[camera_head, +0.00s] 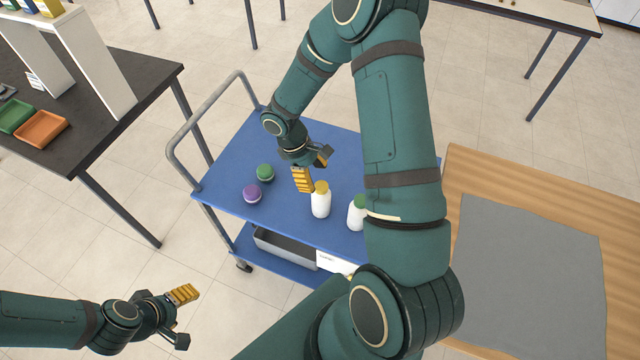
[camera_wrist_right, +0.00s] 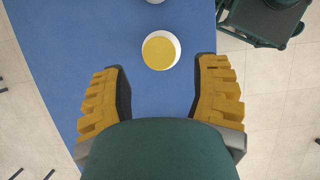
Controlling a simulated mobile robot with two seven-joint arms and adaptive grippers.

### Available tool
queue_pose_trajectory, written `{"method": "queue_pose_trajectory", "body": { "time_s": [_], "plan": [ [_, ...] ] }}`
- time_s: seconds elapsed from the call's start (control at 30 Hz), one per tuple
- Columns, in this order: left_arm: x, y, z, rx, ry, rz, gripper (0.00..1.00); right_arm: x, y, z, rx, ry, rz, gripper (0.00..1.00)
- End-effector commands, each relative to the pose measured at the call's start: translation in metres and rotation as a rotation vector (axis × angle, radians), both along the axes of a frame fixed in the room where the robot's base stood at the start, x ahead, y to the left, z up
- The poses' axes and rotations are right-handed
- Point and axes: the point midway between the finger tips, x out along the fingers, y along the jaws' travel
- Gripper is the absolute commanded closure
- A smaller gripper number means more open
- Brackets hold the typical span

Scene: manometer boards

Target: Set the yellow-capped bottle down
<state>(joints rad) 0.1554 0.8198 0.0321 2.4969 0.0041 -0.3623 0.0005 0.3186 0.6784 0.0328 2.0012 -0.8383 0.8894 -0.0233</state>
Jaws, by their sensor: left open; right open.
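The white bottle with the yellow cap (camera_head: 321,202) stands upright on the blue cart top (camera_head: 225,192). Its yellow cap (camera_wrist_right: 159,52) also shows in the right wrist view, ahead of the fingertips and between their lines. My right gripper (camera_head: 313,170) is open with nothing in its fingers, just behind and left of the bottle. Its two yellow fingers stand wide apart in the right wrist view (camera_wrist_right: 159,75), with a gap on each side of the cap. My left gripper (camera_head: 184,316) is open and empty, low at the left, over the floor in front of the cart.
A white bottle with a green cap (camera_head: 357,212) stands right of the yellow-capped one, partly behind my arm. A purple-topped jar (camera_head: 252,194) and a green-topped jar (camera_head: 265,173) stand left. The cart has a metal handle (camera_head: 196,120). A wooden table (camera_head: 480,185) is at right.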

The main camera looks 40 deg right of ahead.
Motion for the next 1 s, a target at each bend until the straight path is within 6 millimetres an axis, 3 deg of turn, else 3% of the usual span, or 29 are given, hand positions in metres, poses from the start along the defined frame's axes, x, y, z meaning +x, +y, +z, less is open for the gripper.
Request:
{"method": "queue_pose_trajectory", "body": {
  "time_s": [0.1, 0.3, 0.5, 0.63, 0.77, 1.0],
  "plan": [
    [0.0, 0.0, 0.001, 0.0, 0.0, 0.0, 0.39, 0.01, 0.004, 0.024, -0.001, -0.005, -0.001, 0.39],
    [0.0, 0.0, 0.002, -0.001, 0.0, 0.0, 0.39, 0.019, 0.01, 0.05, -0.001, -0.003, 0.001, 0.39],
    [0.0, 0.0, 0.002, -0.001, 0.0, 0.0, 0.39, 0.022, 0.011, 0.06, 0.0, 0.0, 0.0, 0.39],
    [0.0, 0.0, 0.002, -0.001, 0.0, 0.0, 0.39, 0.02, 0.019, 0.054, 0.022, -0.007, -0.005, 0.39],
    [0.0, 0.0, 0.002, -0.001, 0.0, 0.0, 0.39, 0.012, 0.057, 0.029, 0.132, -0.052, -0.042, 0.39],
    [0.0, 0.0, 0.002, -0.001, 0.0, 0.0, 0.39, -0.018, 0.167, -0.025, 0.408, -0.213, -0.291, 0.39]
  ]
}}
